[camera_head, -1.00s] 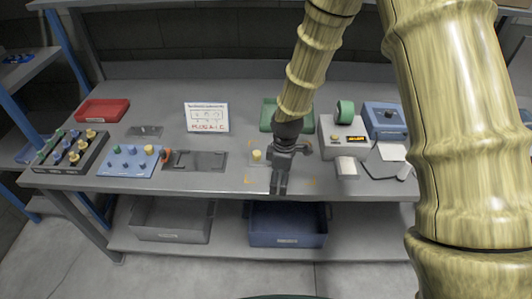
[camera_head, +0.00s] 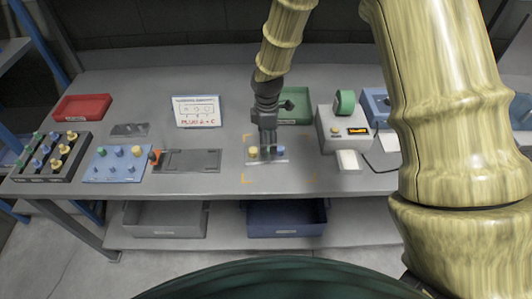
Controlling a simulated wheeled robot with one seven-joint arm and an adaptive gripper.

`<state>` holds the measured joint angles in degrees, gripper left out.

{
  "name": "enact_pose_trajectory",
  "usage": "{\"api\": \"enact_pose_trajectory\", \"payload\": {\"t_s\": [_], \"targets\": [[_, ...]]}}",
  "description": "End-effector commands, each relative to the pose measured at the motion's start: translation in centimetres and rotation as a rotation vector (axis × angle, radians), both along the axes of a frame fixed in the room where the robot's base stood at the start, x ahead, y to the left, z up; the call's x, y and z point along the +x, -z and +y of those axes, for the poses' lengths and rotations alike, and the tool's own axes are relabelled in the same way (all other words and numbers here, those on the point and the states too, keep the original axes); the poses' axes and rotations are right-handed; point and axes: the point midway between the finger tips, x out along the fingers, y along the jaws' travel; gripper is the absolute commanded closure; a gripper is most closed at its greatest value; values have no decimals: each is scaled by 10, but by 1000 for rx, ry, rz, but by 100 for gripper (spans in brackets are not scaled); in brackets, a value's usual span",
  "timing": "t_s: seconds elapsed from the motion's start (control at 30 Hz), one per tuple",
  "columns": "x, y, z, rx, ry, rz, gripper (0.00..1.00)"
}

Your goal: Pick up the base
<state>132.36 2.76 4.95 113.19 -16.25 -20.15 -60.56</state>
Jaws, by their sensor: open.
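What looks like the base is a small pale, see-through plate (camera_head: 281,160) on the bench, with a yellow piece (camera_head: 253,152) at its left and a blue piece (camera_head: 280,150) at its right. It lies inside yellow corner marks on the bench. My gripper (camera_head: 267,150) points down over the middle of the plate, between the two pieces. It is open, and its fingers hide the plate's centre. I cannot tell whether the fingertips touch the plate.
Left on the bench (camera_head: 225,185) are a dark empty fixture (camera_head: 190,160), a blue board (camera_head: 118,170) with pegs, a black peg rack (camera_head: 45,160) and a red tray (camera_head: 82,107). A sign (camera_head: 196,111) and green tray (camera_head: 295,107) stand behind. A grey label device (camera_head: 335,130) is at right.

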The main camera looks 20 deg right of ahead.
Motion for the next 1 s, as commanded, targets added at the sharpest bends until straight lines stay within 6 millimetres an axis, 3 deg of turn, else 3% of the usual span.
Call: {"api": "enact_pose_trajectory", "payload": {"t_s": [0.37, 0.8, 1.0], "targets": [[-1, 15, 0, -1, 3, 1, 18], [-1, 54, 3, 0, 3, 0, 18], [-1, 60, 3, 1, 3, -1, 18]]}}
